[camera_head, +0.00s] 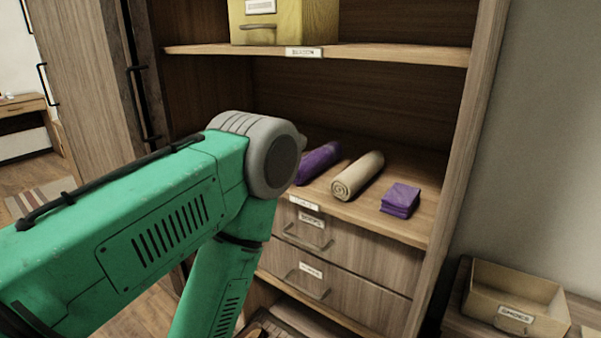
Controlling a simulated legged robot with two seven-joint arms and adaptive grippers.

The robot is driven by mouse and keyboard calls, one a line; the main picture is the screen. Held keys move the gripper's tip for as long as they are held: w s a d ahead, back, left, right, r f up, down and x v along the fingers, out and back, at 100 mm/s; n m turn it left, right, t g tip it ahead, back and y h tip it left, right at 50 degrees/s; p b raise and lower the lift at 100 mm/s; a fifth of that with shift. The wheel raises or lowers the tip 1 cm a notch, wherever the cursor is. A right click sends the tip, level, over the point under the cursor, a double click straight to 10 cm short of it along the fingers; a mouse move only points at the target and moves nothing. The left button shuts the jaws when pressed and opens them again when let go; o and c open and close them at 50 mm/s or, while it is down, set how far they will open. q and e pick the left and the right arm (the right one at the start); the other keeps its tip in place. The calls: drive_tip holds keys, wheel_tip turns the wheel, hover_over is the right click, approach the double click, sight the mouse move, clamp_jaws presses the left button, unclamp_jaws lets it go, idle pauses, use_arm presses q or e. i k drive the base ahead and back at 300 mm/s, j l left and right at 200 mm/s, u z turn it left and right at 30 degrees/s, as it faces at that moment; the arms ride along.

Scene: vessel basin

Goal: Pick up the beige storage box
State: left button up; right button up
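A beige, open-topped storage box (513,306) with a white label and a handle on its front stands on a low wooden surface at the lower right. It looks empty, though not all of its inside shows. My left arm comes in from the left, bends in front of the cabinet and runs down out of the bottom edge. Its gripper is out of view. My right arm and gripper are not in view.
An open wooden cabinet holds a yellow box (285,22) on its upper shelf (400,54). A purple roll (318,162), a beige roll (357,176) and folded purple cloth (400,200) lie below. Two closed drawers (345,258) sit underneath. Bare wall is at right.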

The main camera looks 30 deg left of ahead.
sight(518, 303)
drive_tip(key=k+j+u, duration=0.8)
drive_tip(key=l+z, duration=0.1)
drive_tip(key=z, duration=1.2)
drive_tip(key=i+l+u, duration=0.1)
drive_tip(key=i+l, duration=0.2)
drive_tip(key=i+l+u, duration=0.15)
drive_tip(key=i+l, duration=0.15)
drive_tip(key=l, duration=0.15)
drive_tip(key=i+l+u, duration=0.1)
drive_tip(key=i+l, duration=0.2)
drive_tip(key=l, duration=0.15)
drive_tip(key=i+l+u, duration=0.1)
drive_tip(key=i+l, duration=0.15)
drive_tip(key=l, duration=0.2)
drive_tip(key=i+l+u, duration=0.15)
drive_tip(key=l, duration=0.3)
drive_tip(key=i+l+u, duration=0.1)
drive_tip(key=i+l, duration=0.25)
drive_tip(key=l, duration=0.15)
drive_tip(key=i+l+u, duration=0.1)
drive_tip(key=l, duration=0.4)
drive_tip(key=i+l+u, duration=0.15)
drive_tip(key=l, duration=0.4)
drive_tip(key=i, duration=0.1)
